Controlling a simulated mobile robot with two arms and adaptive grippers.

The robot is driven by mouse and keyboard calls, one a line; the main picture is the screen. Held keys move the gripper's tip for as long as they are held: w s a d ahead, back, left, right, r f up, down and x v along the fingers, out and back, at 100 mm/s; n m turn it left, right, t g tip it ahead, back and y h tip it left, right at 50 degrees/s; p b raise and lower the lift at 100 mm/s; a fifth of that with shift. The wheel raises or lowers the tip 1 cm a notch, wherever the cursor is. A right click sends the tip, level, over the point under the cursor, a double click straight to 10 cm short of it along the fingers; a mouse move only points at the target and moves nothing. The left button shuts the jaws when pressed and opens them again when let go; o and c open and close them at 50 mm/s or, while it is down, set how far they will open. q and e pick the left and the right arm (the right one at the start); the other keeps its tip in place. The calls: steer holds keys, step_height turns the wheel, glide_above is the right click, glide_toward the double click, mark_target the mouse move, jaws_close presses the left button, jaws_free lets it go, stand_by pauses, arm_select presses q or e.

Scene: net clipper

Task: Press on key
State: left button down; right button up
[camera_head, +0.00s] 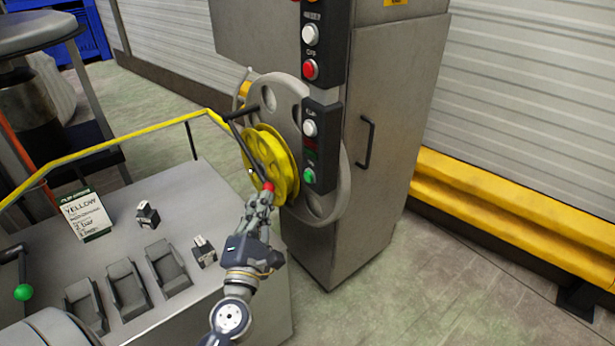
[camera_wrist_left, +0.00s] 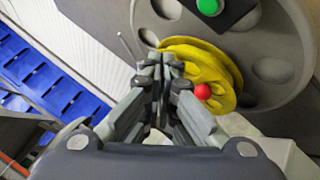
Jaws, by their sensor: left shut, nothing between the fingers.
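The machine's control panels carry round buttons: a white one (camera_head: 310,34) and a red one (camera_head: 310,69) on the upper panel, and a white one (camera_head: 310,128) and a green one (camera_head: 309,176) on the lower panel. The green button also shows at the top of the left wrist view (camera_wrist_left: 209,6). My left gripper (camera_head: 263,197) is shut and empty, to the lower left of the green button and by a red knob (camera_head: 268,187) on a lever. In the left wrist view the knob (camera_wrist_left: 203,91) is just right of the fingertips (camera_wrist_left: 166,62). No contact can be told. My right gripper is not in view.
A yellow reel (camera_head: 272,160) sits before a grey wheel (camera_head: 322,206) on the machine. A yellow rail (camera_head: 110,142) borders the grey table (camera_head: 125,211), which holds a sign (camera_head: 84,214) and small boxes. Floor at right is clear up to a yellow barrier (camera_head: 520,195).

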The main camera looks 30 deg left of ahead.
mark_target(309, 177)
arm_select(q)
steer(key=w+d, duration=0.3)
steer(key=w, duration=0.4)
steer(key=shift+w+p, duration=0.15)
steer(key=shift+p, duration=0.2)
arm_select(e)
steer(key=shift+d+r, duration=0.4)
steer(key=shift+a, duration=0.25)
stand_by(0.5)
arm_select(q)
steer(key=shift+w+d, duration=0.2)
steer(key=shift+w, duration=0.2)
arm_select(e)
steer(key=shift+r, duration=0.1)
arm_select(q)
steer(key=shift+w+d, duration=0.15)
steer(key=shift+w, duration=0.25)
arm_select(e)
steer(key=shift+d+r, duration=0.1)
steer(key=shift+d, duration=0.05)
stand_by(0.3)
arm_select(q)
steer(key=shift+s, duration=0.1)
steer(key=shift+s+a, duration=0.3)
steer(key=shift+s, duration=0.4)
